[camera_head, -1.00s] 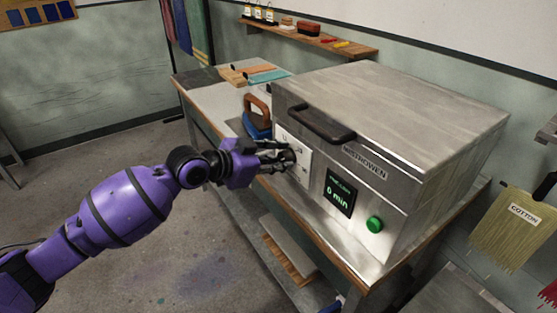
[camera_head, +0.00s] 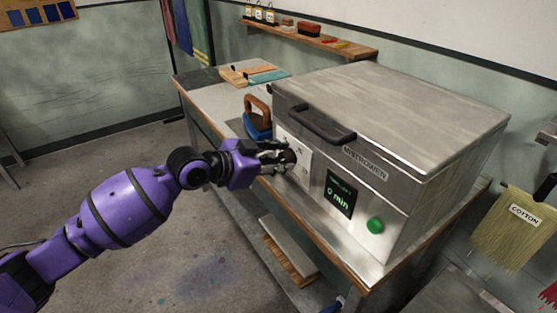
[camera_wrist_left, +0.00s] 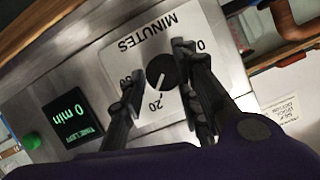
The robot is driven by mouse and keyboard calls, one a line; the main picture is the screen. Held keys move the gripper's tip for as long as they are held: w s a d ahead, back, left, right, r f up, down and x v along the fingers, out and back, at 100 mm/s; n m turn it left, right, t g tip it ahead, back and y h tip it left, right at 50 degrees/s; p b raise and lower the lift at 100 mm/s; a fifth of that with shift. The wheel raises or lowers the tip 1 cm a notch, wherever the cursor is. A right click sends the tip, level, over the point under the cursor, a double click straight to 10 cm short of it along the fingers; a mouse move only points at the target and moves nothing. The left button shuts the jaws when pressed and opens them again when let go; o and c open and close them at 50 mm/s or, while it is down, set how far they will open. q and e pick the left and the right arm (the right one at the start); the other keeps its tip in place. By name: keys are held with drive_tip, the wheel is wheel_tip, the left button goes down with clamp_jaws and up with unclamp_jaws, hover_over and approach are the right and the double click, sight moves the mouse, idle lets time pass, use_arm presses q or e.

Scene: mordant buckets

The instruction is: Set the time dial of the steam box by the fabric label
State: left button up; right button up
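The steel steam box (camera_head: 400,105) stands on the bench, its lid shut. Its front has a white dial panel (camera_head: 303,172) and a display (camera_head: 340,195) reading 0 min. In the left wrist view, the dark round dial (camera_wrist_left: 162,72) has a white pointer line towards the 20 mark on the MINUTES scale. My left gripper (camera_head: 275,157) is at the dial; its open fingers (camera_wrist_left: 156,64) stand either side of it, one much closer. Contact is unclear. A fabric label reading COTTON (camera_head: 525,214) is on yellowish-green threads at the right. My right gripper is not in view.
A green button (camera_head: 375,226) is right of the display. The lid handle (camera_head: 320,124) juts out above the dial panel. A blue iron with a brown handle (camera_head: 257,112) stands close left of the box. A wall shelf (camera_head: 310,38) holds small items.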

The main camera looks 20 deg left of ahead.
use_arm(q)
drive_tip(key=shift+o, duration=1)
drive_tip(key=shift+s+d+f, duration=0.2)
drive_tip(key=shift+s+f, duration=0.05)
drive_tip(key=shift+f, duration=0.1)
drive_tip(key=shift+w+a+r, duration=0.1)
drive_tip(key=shift+w, duration=0.05)
drive_tip(key=p+v, duration=0.3)
drive_tip(key=v, duration=0.6)
drive_tip(key=shift+a+r, duration=0.2)
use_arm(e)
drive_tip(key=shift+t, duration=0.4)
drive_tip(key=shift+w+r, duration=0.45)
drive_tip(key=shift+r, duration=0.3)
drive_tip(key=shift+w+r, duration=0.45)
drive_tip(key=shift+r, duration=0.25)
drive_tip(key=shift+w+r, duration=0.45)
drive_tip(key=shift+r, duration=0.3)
use_arm(q)
drive_tip(key=shift+w, duration=0.1)
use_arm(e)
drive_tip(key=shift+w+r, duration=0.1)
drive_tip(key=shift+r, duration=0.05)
